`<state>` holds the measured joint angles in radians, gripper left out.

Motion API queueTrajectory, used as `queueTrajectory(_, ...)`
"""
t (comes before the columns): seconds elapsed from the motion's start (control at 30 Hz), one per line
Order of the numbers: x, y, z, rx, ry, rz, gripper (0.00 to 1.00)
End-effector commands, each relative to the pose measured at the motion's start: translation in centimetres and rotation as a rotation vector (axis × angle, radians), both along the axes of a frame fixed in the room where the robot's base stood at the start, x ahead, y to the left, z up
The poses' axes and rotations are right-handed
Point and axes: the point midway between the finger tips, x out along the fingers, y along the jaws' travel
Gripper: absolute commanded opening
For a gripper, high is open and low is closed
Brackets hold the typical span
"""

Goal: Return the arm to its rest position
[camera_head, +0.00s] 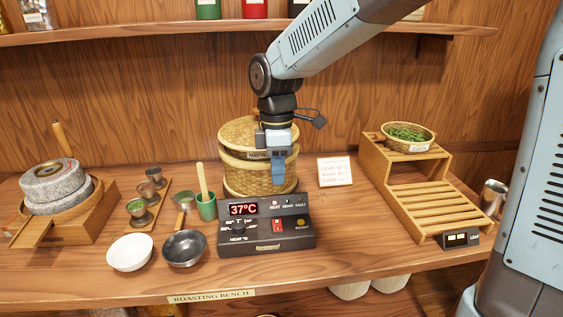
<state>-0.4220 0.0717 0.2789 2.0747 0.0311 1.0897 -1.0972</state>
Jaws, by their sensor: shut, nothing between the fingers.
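My arm reaches in from the upper right. My gripper (278,178) points down at the middle of the bench, its blue fingers shut and nothing seen between them. It is in front of a round woven bamboo basket (234,172) and hides part of its right side. From this view I cannot tell how far the fingers are from the basket. The black control box (267,240) with a red 37°C display stands just below the fingertips in the picture, in front of the basket.
A stone mill (55,187) stands at the left. A white bowl (130,252) and a dark bowl (184,248) sit near the front edge. A green cup (207,208) stands left of the control box. A white card (334,171) and a stepped wooden rack (425,205) are to the right. A shelf (150,30) runs above.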

Motion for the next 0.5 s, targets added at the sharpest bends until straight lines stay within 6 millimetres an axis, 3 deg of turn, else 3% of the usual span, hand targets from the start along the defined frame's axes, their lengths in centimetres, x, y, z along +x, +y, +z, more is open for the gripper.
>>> queueTrajectory(0.17,0.2,-3.1,1.7,0.006,-0.054,-0.146,0.0)
queueTrajectory(0.5,-1.2,-13.3,6.1,0.06,-0.216,-0.676,0.0)
